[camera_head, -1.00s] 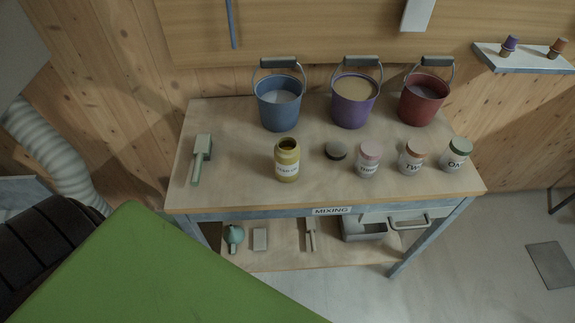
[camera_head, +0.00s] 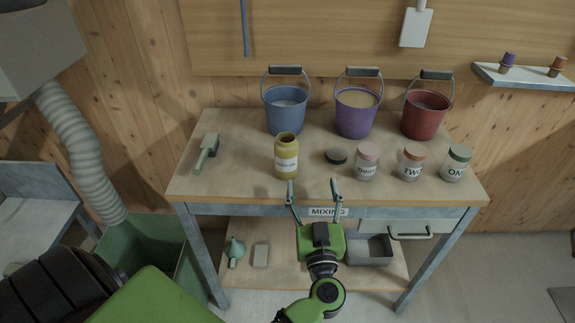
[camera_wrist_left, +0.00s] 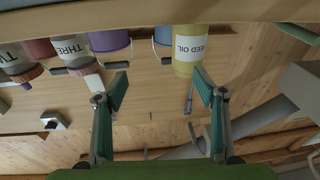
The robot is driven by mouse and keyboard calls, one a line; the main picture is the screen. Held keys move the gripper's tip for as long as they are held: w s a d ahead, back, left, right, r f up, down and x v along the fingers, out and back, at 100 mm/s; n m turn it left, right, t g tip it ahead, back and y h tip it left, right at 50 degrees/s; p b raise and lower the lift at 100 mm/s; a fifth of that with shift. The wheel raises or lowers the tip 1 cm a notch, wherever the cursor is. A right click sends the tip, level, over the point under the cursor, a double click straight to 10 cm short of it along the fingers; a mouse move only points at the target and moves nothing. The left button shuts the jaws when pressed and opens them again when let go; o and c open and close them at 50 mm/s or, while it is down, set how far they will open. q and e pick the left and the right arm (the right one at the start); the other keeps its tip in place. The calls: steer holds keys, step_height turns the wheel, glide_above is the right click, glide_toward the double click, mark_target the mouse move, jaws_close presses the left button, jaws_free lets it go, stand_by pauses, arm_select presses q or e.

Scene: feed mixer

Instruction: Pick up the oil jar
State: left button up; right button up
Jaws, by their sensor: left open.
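The oil jar (camera_head: 286,158) is a yellow, open-topped jar with a white label. It stands upright on the mixing table (camera_head: 240,185), near the front edge, left of a dark round lid (camera_head: 336,156). In the left wrist view the jar (camera_wrist_left: 188,50) is at the top, its label reading "...ED OIL", beyond the right fingertip. My left gripper (camera_head: 314,190) is open and empty. It is in front of the table's front edge, a little to the right of the jar and apart from it. It also shows in the left wrist view (camera_wrist_left: 160,90). My right gripper is not in view.
Blue (camera_head: 285,108), purple (camera_head: 356,112) and red (camera_head: 425,115) buckets stand at the back. Jars labelled THREE (camera_head: 366,162), TWO (camera_head: 411,163) and ONE (camera_head: 456,164) stand to the right. A scoop (camera_head: 206,153) lies at the left. The lower shelf holds a grey tray (camera_head: 368,249).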

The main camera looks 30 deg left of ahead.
mark_target(290, 168)
arm_select(q)
steer(key=w+a+g, duration=0.1)
steer(key=a, duration=0.1)
steer(key=w+a+f+n+g+y, duration=0.1)
steer(key=a, duration=0.2)
steer(key=w+a+g, duration=0.1)
steer(key=a, duration=0.2)
steer(key=shift+w+f+n+y, duration=0.15)
steer(key=shift+f+n+y, duration=0.25)
steer(key=shift+w+a+r, duration=0.2)
steer(key=shift+w+a, duration=0.15)
steer(key=shift+a, duration=0.05)
steer(key=x, duration=0.4)
steer(key=shift+a+p, duration=0.3)
steer(key=shift+p, duration=0.05)
steer(key=shift+d+r, duration=0.1)
steer(key=c, duration=1.4)
